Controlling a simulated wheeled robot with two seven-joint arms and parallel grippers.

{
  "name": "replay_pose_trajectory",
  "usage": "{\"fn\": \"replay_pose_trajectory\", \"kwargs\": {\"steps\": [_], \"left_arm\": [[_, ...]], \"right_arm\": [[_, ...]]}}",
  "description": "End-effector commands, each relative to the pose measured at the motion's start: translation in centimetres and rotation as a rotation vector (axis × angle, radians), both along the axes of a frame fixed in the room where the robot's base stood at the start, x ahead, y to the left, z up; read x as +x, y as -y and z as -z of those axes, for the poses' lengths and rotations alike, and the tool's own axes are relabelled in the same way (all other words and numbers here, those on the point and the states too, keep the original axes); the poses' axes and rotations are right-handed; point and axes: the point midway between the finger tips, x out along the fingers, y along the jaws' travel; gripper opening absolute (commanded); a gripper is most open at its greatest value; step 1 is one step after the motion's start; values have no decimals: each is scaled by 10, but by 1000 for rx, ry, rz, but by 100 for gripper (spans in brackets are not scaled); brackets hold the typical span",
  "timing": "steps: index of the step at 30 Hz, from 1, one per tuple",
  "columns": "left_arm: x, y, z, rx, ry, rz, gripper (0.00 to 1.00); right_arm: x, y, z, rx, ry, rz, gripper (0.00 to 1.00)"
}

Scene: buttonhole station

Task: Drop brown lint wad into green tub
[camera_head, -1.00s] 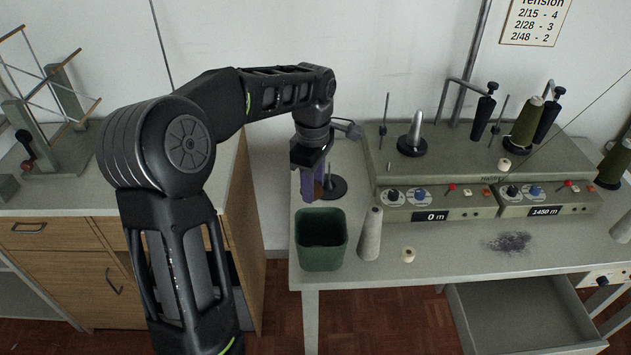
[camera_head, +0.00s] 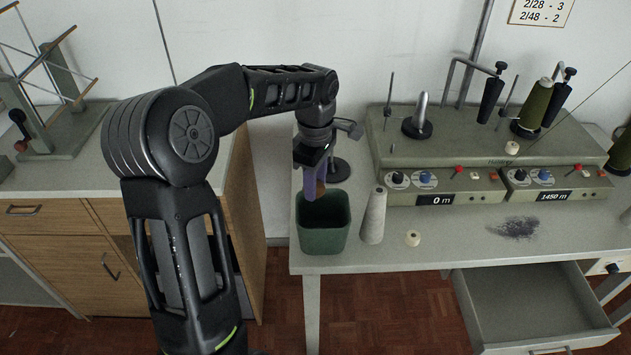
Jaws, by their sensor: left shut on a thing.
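The green tub (camera_head: 323,240) stands upright at the left front corner of the grey table. My left gripper (camera_head: 313,192) points down over the back part of the tub's opening. It is shut on the brown lint wad (camera_head: 320,188), of which only a small brown patch shows beside the purple-blue fingers. The fingertips are at about the level of the tub's rim in the picture; their exact height over it I cannot tell. My right gripper is not in view.
The winding machine (camera_head: 470,150) fills the back. Dark lint (camera_head: 517,228) lies on the table at right. A drawer (camera_head: 535,305) is open below.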

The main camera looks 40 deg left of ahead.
Motion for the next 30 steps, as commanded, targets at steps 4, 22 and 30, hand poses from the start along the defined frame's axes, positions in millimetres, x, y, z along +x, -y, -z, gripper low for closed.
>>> {"fn": "replay_pose_trajectory", "kwargs": {"steps": [4,22,30], "left_arm": [[0,0,0,0,0,0,44],[1,0,-6,1,3,0,62],[1,0,-45,1,5,-1,62]], "right_arm": [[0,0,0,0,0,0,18],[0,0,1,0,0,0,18],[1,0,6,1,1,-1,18]]}}
